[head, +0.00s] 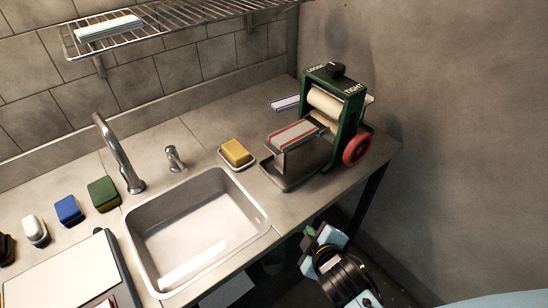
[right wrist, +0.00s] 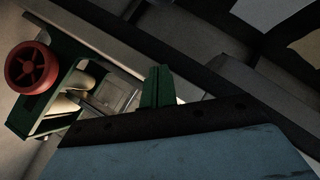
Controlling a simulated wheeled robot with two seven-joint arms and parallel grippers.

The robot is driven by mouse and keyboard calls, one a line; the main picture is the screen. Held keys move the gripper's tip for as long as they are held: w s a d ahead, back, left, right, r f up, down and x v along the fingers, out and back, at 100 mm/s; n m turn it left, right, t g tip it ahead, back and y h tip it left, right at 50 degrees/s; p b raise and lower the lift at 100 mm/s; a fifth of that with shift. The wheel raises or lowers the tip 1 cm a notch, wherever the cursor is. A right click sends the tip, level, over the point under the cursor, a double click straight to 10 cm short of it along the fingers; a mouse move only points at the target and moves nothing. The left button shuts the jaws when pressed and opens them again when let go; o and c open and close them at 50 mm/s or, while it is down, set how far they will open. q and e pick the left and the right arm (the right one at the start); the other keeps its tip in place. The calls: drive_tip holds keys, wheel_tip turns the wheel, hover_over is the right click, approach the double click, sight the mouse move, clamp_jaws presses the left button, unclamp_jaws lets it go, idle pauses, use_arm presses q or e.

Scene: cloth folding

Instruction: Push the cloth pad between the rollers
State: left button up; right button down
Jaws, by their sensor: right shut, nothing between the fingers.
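The roller machine (head: 335,115) has a green frame, pale rollers (head: 326,102), a black knob on top and a red wheel (head: 357,149) on its right side. A flat, pale piece with red edges (head: 292,134) lies on its near tray; I cannot tell whether this is the cloth pad or the tray's marked top. My right gripper (head: 311,233) is below and in front of the counter edge, apart from the machine, shut and empty. In the right wrist view its green fingers (right wrist: 158,88) are together, with the red wheel (right wrist: 32,68) at left. My left gripper is not in view.
A sink (head: 195,228) with a faucet (head: 118,153) lies left of the machine. A yellow sponge (head: 236,152) sits on a dish between them. Several coloured blocks and a board (head: 70,275) are at left. A wire shelf (head: 180,20) hangs above. A wall closes the right side.

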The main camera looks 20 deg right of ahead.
sight(299, 138)
drive_tip(key=w+r+n+t, duration=0.1)
drive_tip(key=r, duration=0.2)
drive_tip(key=w+a+r+n+t, duration=0.1)
drive_tip(key=r, duration=0.1)
drive_tip(key=w+a+r+n+t, duration=0.1)
drive_tip(key=r+t, duration=0.1)
drive_tip(key=r, duration=0.1)
drive_tip(key=shift+w+r+n, duration=0.25)
drive_tip(key=shift+r+n, duration=0.05)
drive_tip(key=shift+n, duration=0.1)
drive_tip(key=w+a+r+n+t+y, duration=0.2)
drive_tip(key=a+r+n+t+y, duration=0.1)
drive_tip(key=a+r+n, duration=0.25)
drive_tip(key=w+d, duration=0.3)
drive_tip(key=w, duration=0.8)
drive_tip(key=shift+d+f+p, duration=0.15)
drive_tip(key=shift+d+p, duration=0.1)
drive_tip(key=shift+p, duration=0.2)
drive_tip(key=shift+d+n, duration=0.15)
drive_tip(key=shift+n, duration=0.1)
drive_tip(key=w+d, duration=0.1)
drive_tip(key=d, duration=0.1)
drive_tip(key=w+d, duration=0.1)
drive_tip(key=d, duration=0.2)
drive_tip(key=d+p, duration=0.1)
drive_tip(key=d, duration=0.1)
drive_tip(key=shift+w+d, duration=0.15)
drive_tip(key=shift+w, duration=0.25)
